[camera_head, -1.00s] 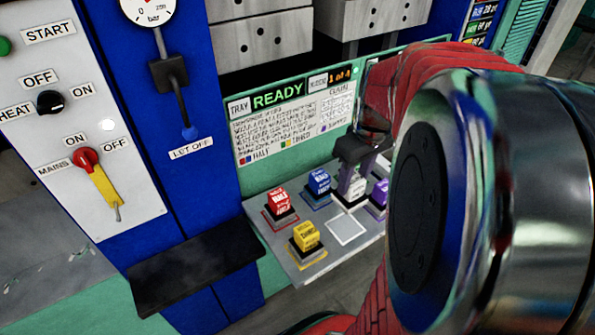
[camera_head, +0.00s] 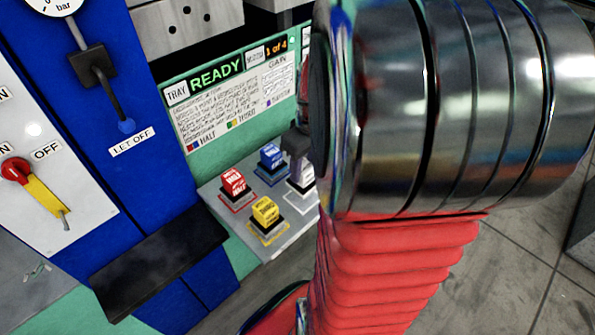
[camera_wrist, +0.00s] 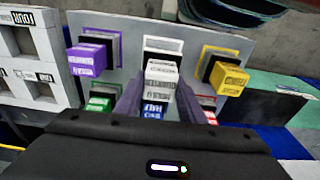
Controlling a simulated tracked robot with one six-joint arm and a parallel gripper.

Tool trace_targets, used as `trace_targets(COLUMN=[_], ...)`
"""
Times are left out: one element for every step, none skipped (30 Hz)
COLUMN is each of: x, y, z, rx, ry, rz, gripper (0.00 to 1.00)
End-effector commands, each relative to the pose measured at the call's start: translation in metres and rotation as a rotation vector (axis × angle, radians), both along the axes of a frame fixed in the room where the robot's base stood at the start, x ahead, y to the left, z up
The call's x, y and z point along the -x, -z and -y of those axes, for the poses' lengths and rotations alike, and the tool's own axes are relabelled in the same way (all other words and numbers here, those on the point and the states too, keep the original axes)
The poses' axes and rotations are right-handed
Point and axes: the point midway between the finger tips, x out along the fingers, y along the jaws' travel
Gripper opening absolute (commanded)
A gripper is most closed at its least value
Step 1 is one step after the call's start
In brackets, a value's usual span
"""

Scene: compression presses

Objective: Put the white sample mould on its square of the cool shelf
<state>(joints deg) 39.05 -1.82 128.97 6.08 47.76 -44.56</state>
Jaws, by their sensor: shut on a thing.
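The white sample mould (camera_wrist: 160,80) is between the two fingers of my gripper (camera_wrist: 159,97) in the wrist view. My gripper is shut on it. The mould is over or at the white-edged square (camera_wrist: 163,43) of the cool shelf (camera_wrist: 133,32), in line with it. I cannot tell whether it touches the shelf. In the head view the white mould (camera_head: 302,179) shows at the edge of my arm, with my gripper (camera_head: 296,146) above it. My arm hides the shelf's right part there.
Red (camera_head: 232,184), blue (camera_head: 271,160) and yellow (camera_head: 265,211) moulds stand close by on the shelf. Purple (camera_wrist: 87,58) and green (camera_wrist: 98,103) moulds show in the wrist view. A black ledge (camera_head: 160,262) juts from the blue press on the left.

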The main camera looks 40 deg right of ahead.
Motion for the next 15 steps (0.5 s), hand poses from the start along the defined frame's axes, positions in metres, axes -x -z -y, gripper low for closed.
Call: trace_targets(x=[0.000,0.000,0.000,0.000,0.000,0.000,0.000,0.000,0.000,0.000,0.000,0.000,0.000,0.000,0.000], y=[-0.001,-0.001,-0.001,0.000,0.001,0.004,0.006,0.009,0.014,0.018,0.022,0.027,0.029,0.032,0.034], z=[0.001,0.001,0.001,0.001,0.001,0.000,0.000,0.001,0.000,0.001,0.001,0.000,0.001,0.001,0.001], rx=[0.002,0.002,0.002,0.001,0.001,0.001,0.001,0.001,0.000,0.000,0.000,-0.001,0.000,0.001,0.001], ry=[0.000,0.000,0.000,0.000,0.000,0.001,0.001,0.001,0.001,0.001,0.001,0.001,0.001,0.000,0.000], rz=[0.002,0.002,0.002,0.002,0.001,0.001,0.001,0.001,0.000,0.000,0.000,-0.001,0.000,0.000,0.000], gripper=[0.00,0.00,0.00,0.00,0.00,0.00,0.00,0.00,0.00,0.00,0.00,0.00,0.00,0.00,0.00])
